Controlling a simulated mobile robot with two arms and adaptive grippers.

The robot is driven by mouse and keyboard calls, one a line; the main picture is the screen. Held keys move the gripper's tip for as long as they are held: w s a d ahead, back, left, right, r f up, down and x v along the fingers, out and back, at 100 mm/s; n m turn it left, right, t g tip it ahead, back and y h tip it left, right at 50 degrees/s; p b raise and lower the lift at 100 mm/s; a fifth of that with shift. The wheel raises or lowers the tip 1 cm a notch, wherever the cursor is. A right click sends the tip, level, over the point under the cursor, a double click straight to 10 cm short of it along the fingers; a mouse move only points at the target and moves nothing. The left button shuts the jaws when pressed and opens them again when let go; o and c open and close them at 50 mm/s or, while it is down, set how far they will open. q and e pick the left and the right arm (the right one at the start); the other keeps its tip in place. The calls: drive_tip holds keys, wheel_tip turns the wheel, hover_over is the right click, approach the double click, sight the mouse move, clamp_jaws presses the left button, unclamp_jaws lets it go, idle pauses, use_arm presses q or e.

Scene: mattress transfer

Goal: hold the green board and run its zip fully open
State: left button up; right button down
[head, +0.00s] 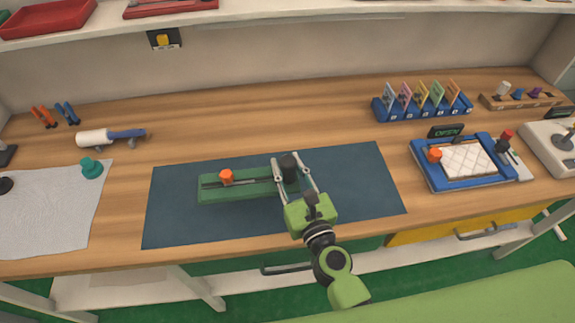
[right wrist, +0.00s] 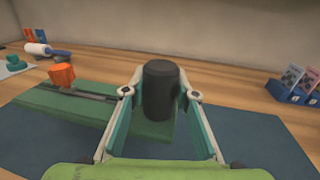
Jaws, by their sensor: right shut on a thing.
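The green board (head: 250,197) lies flat on a dark blue mat (head: 180,220). Its dark zip track runs along its length, and an orange zip pull (head: 227,177) stands near the track's left part; it also shows in the right wrist view (right wrist: 62,76). A dark upright cylinder (right wrist: 160,92) stands at the board's right end. My right gripper (head: 291,168) is shut on this dark cylinder, with one finger on each side in the right wrist view. My left gripper is not in view.
A blue tray (head: 424,170) with a white quilted pad stands right of the mat. A blue rack (head: 386,115) with coloured cards is at the back right. A white cloth (head: 45,215) with a teal knob (head: 91,167) lies left. The wood behind the mat is clear.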

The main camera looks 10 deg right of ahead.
sight(288, 185)
drive_tip(key=shift+f+b, duration=3.8)
drive_tip(key=shift+f, duration=0.05)
drive_tip(key=shift+r, duration=0.1)
